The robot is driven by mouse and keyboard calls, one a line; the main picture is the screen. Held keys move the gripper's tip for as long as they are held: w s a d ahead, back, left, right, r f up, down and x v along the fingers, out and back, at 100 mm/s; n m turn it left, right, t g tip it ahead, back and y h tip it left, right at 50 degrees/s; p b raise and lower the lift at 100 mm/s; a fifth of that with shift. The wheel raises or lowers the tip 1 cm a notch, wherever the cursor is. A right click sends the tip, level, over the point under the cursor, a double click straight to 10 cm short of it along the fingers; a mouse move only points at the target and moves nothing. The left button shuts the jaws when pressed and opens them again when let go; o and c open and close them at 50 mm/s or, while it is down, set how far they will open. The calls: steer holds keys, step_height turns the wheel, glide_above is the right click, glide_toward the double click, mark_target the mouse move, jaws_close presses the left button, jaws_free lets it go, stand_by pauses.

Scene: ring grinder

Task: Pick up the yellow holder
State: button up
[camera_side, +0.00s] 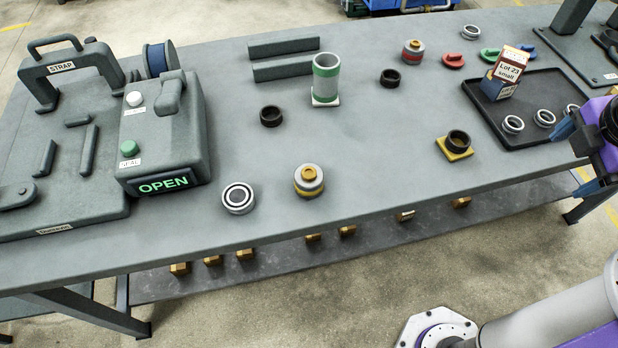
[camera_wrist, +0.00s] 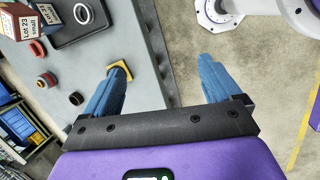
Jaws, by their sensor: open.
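In the wrist view, part of the yellow holder (camera_wrist: 126,68) shows beside my left finger, which hides the rest. My gripper (camera_side: 577,158) is at the right edge of the side view, apart from the holder and to its right. Its two blue fingers are spread wide with nothing between them, and in the wrist view my gripper (camera_wrist: 160,68) points down over the table edge and floor.
A black tray (camera_side: 520,132) with grey rings and a Lot 23 box (camera_side: 504,73) stands behind the holder. A grey-and-yellow cylinder (camera_side: 308,182), a bearing ring (camera_side: 238,197) and a green-banded tube (camera_side: 326,80) stand further left.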

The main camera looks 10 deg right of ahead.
steer(key=w+a+f+n+t+h, duration=0.2)
steer(key=w+a+n+t, duration=0.3)
steer(key=w+a+n, duration=0.2)
steer(key=n+t+y, duration=0.5)
steer(key=n+y, duration=0.5)
steer(key=n, duration=0.7)
glide_toward(303, 172)
steer(key=w+f, duration=0.2)
steer(key=w+a+f, duration=0.1)
steer(key=w+f, duration=0.1)
steer(key=shift+r+x, duration=0.15)
steer(key=shift+x, duration=1.45)
steer(key=shift+r+x, duration=0.1)
steer(key=shift+x, duration=1.55)
steer(key=shift+w, duration=0.1)
steer(key=c, duration=1.6)
steer(key=shift+r, duration=0.15)
steer(key=shift+c, duration=0.2)
